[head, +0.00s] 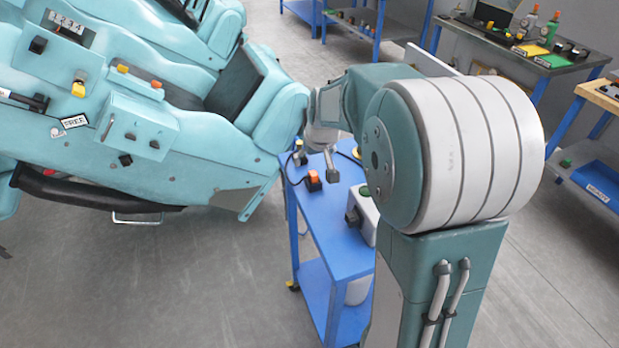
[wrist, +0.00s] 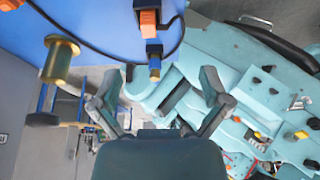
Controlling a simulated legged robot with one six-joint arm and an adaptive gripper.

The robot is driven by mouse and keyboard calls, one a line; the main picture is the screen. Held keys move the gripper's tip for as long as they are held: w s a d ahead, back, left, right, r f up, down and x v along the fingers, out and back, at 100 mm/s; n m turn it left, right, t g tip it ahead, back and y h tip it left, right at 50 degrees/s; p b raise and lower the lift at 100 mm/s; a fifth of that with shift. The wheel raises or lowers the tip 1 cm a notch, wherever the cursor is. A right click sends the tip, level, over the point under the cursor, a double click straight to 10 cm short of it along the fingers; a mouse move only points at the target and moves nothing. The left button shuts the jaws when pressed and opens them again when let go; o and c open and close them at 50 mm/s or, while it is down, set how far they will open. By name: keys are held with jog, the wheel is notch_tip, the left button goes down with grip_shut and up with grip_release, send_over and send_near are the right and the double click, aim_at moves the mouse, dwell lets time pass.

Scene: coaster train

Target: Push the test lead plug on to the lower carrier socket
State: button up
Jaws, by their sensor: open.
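The test lead plug appears as an orange and black body (wrist: 147,18) with a blue collar and brass tip (wrist: 154,62) in the wrist view. It is on the blue cart top, and a black cable loops beside it. In the head view the orange-topped plug (head: 314,180) is near the cart's left edge. My gripper (head: 317,166) is low over the cart, beside the plug. Its two fingers are spread and empty in the wrist view (wrist: 159,85), with the plug tip beyond and between them. Small dark fittings show on the turquoise car's side (head: 125,160); I cannot tell which is the lower carrier socket.
The turquoise coaster car (head: 190,185) stands close left of the blue cart (head: 335,240). A grey box (head: 363,213) is on the cart, partly behind my arm. A brass post (wrist: 61,62) rises beside the plug. Workbenches (head: 560,62) stand behind; the front left floor is clear.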

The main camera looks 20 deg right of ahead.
aim_at(310, 175)
jog(key=x, duration=0.2)
jog(key=d+x, duration=0.1)
jog(key=x, duration=0.2)
jog(key=shift+s, duration=0.1)
jog(key=x, duration=0.5)
jog(key=shift+a, duration=0.35)
jog(key=shift+d, duration=0.1)
jog(key=shift+d, duration=0.1)
jog(key=c, duration=1.2)
